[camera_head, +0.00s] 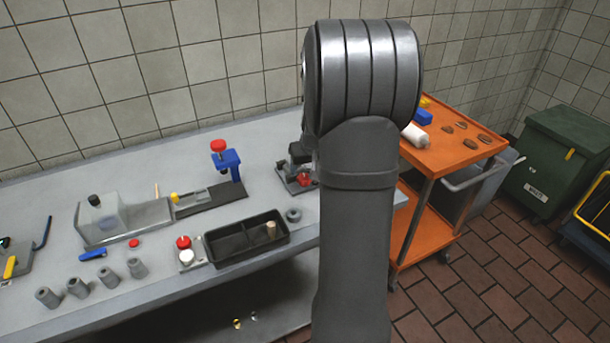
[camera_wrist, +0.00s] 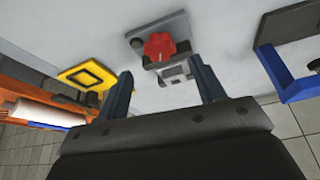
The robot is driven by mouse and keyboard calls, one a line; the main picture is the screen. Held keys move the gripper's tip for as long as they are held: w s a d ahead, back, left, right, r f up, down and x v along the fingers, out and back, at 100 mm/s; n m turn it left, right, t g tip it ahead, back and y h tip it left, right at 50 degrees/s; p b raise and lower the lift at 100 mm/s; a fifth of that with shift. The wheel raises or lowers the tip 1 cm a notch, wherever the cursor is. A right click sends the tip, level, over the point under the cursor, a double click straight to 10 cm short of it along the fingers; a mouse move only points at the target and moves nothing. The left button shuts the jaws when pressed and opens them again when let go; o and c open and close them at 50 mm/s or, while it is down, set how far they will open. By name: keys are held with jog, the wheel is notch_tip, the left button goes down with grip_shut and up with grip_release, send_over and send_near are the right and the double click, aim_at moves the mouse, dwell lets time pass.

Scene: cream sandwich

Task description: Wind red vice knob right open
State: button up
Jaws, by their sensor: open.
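The red knob (camera_wrist: 158,45) sits on a grey vice (camera_wrist: 174,26) in the wrist view, just beyond my fingertips. My gripper (camera_wrist: 160,66) is open. Its two dark fingers are spread wide, one to the lower left of the knob and one to the lower right, and nothing is held between them. I cannot tell how far above the knob the fingertips are. In the head view a red part (camera_head: 305,180) shows low on the grey vice (camera_head: 290,184), with my arm covering its right side. My fingers cannot be made out there.
A blue press (camera_head: 228,164) with a red top stands left of the vice. A black divided tray (camera_head: 222,263) lies in front. An orange cart (camera_head: 440,168) stands to the right. In the wrist view a yellow plate (camera_wrist: 68,76) lies left and a blue frame (camera_wrist: 303,88) right.

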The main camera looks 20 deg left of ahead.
aim_at(304, 178)
jog(key=x, duration=0.5)
jog(key=shift+w+a+f, duration=0.1)
jog(key=shift+w+f, duration=0.05)
jog(key=shift+f, duration=0.2)
jog(key=c, duration=1)
